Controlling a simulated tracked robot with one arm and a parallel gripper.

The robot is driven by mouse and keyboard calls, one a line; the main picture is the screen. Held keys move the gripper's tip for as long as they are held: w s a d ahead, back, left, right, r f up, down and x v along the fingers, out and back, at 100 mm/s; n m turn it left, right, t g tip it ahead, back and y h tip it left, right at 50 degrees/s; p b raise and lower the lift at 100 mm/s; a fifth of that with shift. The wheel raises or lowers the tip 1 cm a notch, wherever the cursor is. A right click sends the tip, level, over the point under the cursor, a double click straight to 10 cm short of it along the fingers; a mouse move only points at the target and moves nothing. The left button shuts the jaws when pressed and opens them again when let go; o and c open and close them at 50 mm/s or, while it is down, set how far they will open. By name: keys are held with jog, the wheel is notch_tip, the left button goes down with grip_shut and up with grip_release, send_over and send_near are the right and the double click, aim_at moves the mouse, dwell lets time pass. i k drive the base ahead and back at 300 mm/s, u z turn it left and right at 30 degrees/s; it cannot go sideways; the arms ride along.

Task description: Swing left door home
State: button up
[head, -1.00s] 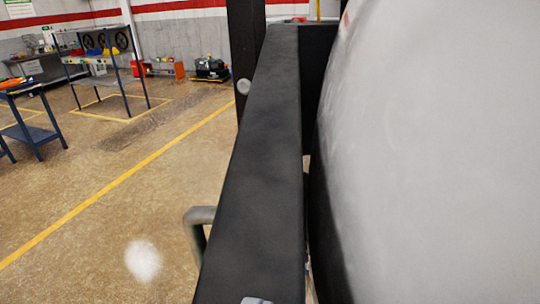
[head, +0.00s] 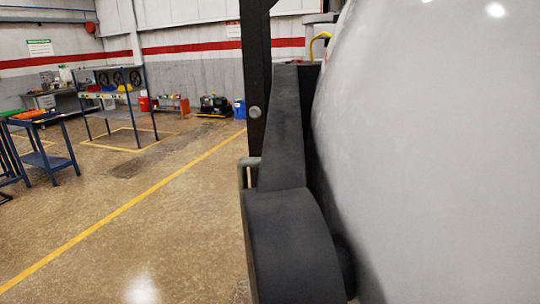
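A large, smooth, pale grey domed surface (head: 430,150) fills the right of the head view. It looks like the furnace door, but I cannot tell whether it is the left one. A dark beam (head: 287,135) runs along its left side and ends near me in a thick rounded dark part (head: 292,245). My gripper is not in view.
A dark upright post (head: 256,80) stands behind the beam. Open floor (head: 150,215) with a yellow line lies to the left. A blue table (head: 42,150) and a blue-framed rack (head: 120,105) stand farther back.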

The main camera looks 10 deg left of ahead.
aim_at(416, 133)
jog(key=u, duration=2.35)
jog(key=i, duration=1.4)
jog(key=z, duration=2.75)
jog(key=i, duration=0.65)
jog(key=z, duration=0.1)
